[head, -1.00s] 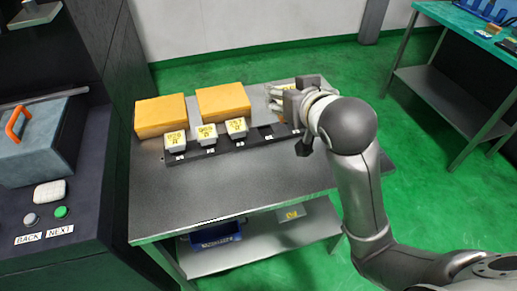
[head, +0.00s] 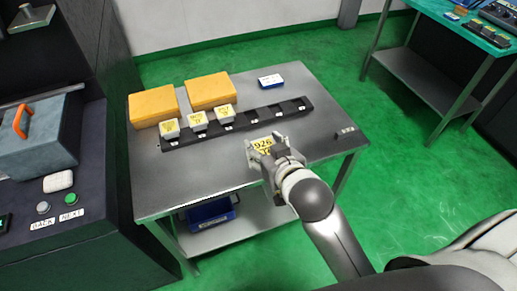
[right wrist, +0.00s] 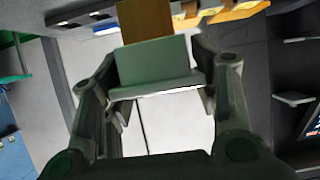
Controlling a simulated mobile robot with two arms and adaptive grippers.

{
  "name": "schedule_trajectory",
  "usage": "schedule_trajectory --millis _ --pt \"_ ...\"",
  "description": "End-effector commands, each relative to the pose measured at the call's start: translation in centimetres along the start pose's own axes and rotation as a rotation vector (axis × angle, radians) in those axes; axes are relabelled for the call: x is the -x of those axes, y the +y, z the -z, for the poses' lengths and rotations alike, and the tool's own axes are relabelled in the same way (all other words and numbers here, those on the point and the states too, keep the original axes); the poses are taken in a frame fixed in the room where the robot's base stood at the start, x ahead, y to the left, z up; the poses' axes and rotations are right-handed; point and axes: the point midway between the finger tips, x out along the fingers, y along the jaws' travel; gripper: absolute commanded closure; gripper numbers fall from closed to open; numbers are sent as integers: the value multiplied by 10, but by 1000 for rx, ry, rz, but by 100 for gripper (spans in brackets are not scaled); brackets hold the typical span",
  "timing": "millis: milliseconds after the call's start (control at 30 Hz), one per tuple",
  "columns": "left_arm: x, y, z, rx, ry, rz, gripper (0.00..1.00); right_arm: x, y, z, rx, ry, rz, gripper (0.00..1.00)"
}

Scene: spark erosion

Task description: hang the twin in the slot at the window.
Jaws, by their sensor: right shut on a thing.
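My right gripper (head: 272,158) is shut on a grey piece with a yellow label (head: 263,146), on which "926" can be read. It holds the piece over the front right of the grey table. In the right wrist view the piece (right wrist: 155,62) sits between the two fingers. A long black rail (head: 243,120) with slots lies across the table, behind the gripper. Three similar yellow-labelled pieces (head: 197,119) sit in its left part, and the slots to their right look empty. I cannot tell which slot is at the window. My left gripper is out of view.
Two orange-yellow blocks (head: 153,104) (head: 211,90) stand behind the rail. A small blue and white box (head: 270,81) lies at the back. A small black block (head: 346,132) is near the right edge. A blue bin (head: 210,212) is on the lower shelf. The front left tabletop is clear.

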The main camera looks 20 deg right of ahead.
Motion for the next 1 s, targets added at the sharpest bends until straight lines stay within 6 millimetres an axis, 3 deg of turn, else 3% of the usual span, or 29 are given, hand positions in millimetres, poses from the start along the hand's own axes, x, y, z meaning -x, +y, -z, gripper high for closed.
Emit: schedule_trajectory --millis 367,500,700,933,1000 --pt "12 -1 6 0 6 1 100 -84 31 5 1 5 -4 90" --pt "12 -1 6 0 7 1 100 -111 37 -11 1 4 -2 90" --pt "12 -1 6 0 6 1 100 -135 43 -23 -1 7 -1 90" --pt "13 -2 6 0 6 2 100 -149 47 -30 0 6 -1 90" --pt "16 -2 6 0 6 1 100 -152 47 -40 0 2 -1 90"
